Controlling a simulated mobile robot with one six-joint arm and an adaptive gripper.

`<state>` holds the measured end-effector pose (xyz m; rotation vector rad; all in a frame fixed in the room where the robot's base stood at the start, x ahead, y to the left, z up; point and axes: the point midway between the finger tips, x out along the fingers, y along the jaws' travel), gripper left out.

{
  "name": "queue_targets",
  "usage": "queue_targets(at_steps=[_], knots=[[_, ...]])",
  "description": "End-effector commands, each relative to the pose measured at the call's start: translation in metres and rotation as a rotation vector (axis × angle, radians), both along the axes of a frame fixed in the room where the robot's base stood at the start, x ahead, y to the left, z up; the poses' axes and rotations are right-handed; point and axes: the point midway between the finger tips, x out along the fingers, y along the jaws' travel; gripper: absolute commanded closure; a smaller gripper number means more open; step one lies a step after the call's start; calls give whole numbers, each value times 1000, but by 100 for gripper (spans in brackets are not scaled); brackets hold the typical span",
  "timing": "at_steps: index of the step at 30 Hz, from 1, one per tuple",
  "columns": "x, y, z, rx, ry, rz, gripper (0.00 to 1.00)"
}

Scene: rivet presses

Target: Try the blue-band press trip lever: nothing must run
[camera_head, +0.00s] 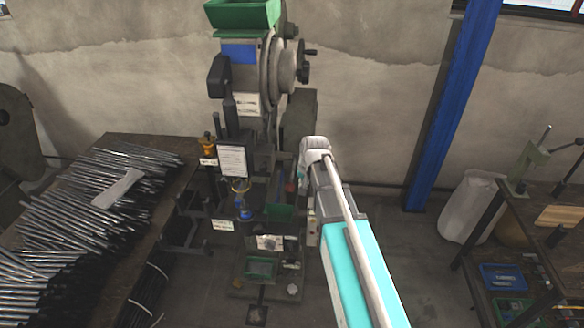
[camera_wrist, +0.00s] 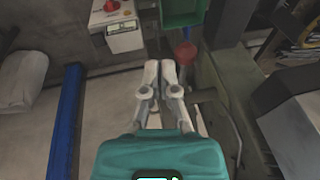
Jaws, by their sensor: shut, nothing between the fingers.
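The blue-band press stands at the middle of the head view, with its blue band (camera_head: 238,53) below a green hopper (camera_head: 243,14). My arm reaches in along the press's right side and hides my gripper there. In the wrist view my gripper (camera_wrist: 161,67) has its fingers together with nothing between them. A red ball knob (camera_wrist: 186,53), which looks like the trip lever's end, shows just right of the fingertips. I cannot tell whether the fingers touch it. The lever's shaft is not clearly visible.
A box with a red button (camera_wrist: 112,6) and a green tray (camera_wrist: 183,12) lie beyond the fingers. A blue pillar (camera_head: 455,110) and white sack (camera_head: 470,205) stand right. A bench with metal rods (camera_head: 80,225) is left. Floor is open between press and right-hand bench.

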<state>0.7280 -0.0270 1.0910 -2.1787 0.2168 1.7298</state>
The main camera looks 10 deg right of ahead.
Motion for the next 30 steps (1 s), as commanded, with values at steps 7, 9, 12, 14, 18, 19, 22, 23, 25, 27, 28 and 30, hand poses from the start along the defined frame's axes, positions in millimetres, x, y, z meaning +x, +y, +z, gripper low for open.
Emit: queue_targets(at_steps=[7, 9, 12, 14, 18, 19, 22, 23, 25, 27, 28, 30], knots=[[52, -10, 55, 45, -55, -92, 100], [61, -12, 62, 54, -65, -111, 100], [70, -14, 70, 63, -77, -131, 100], [73, -15, 72, 67, -81, -138, 100], [75, -15, 73, 71, -85, -145, 100], [75, -15, 73, 71, -85, -145, 100], [75, -15, 72, 71, -85, -145, 100], [75, -15, 72, 71, -85, -145, 100], [75, -15, 72, 72, -85, -144, 100], [75, -14, 72, 72, -85, -144, 100], [75, -14, 72, 72, -85, -144, 100], [75, -14, 71, 72, -85, -144, 100]])
